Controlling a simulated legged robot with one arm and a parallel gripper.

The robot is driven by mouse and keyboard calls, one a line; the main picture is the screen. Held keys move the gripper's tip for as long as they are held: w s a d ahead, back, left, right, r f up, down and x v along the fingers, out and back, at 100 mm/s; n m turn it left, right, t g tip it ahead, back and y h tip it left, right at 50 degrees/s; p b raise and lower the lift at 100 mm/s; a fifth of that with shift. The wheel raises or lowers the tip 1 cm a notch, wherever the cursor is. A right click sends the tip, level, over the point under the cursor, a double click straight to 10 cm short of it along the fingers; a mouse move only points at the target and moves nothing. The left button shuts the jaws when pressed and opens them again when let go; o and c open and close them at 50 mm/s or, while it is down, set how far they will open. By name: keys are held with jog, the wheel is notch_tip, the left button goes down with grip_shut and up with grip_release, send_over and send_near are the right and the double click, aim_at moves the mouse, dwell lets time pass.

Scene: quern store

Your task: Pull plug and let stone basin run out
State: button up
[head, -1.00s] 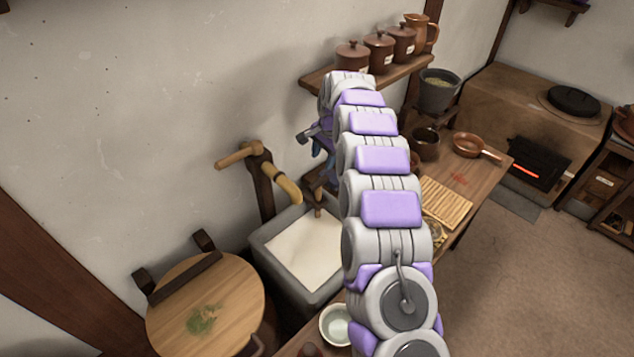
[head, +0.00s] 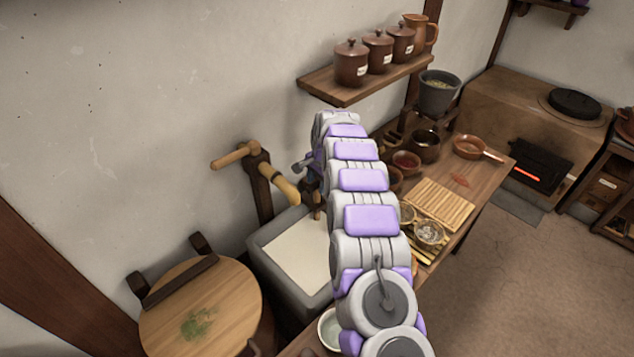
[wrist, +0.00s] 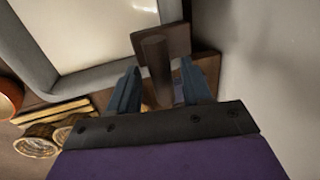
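The grey stone basin (head: 268,261) stands against the wall, filled with something pale and flat; its rim also shows in the wrist view (wrist: 95,78). A brown wooden upright peg with a square block (wrist: 157,65), perhaps the plug's handle, stands at the basin's edge. My gripper (wrist: 160,82) has its two blue fingers apart, one on each side of the peg, and they do not look closed on it. In the head view my arm hides most of the gripper and the basin's right side. The basin's bottom is hidden.
A wooden spout (head: 285,188) on a post stands behind the basin. A round wooden lid (head: 215,305) is at the left. A shelf (head: 345,92) with several lidded jars hangs above. The counter (head: 482,185) at right holds bowls, glass jars and a slatted board (head: 440,204).

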jog(key=shift+a, duration=0.1)
grip_shut()
jog(key=shift+r, duration=0.1)
notch_tip(320, 180, up, 4)
jog(key=shift+f+p, duration=0.15)
jog(key=shift+p, duration=1.05)
jog(key=shift+w+r, duration=0.15)
jog(key=shift+r, duration=0.05)
jog(key=shift+c, duration=0.4)
grip_release()
jog(key=shift+r, duration=0.1)
jog(key=shift+o, duration=0.9)
jog(key=shift+a+f, duration=0.1)
jog(key=shift+f, duration=0.15)
jog(key=shift+r, duration=0.1)
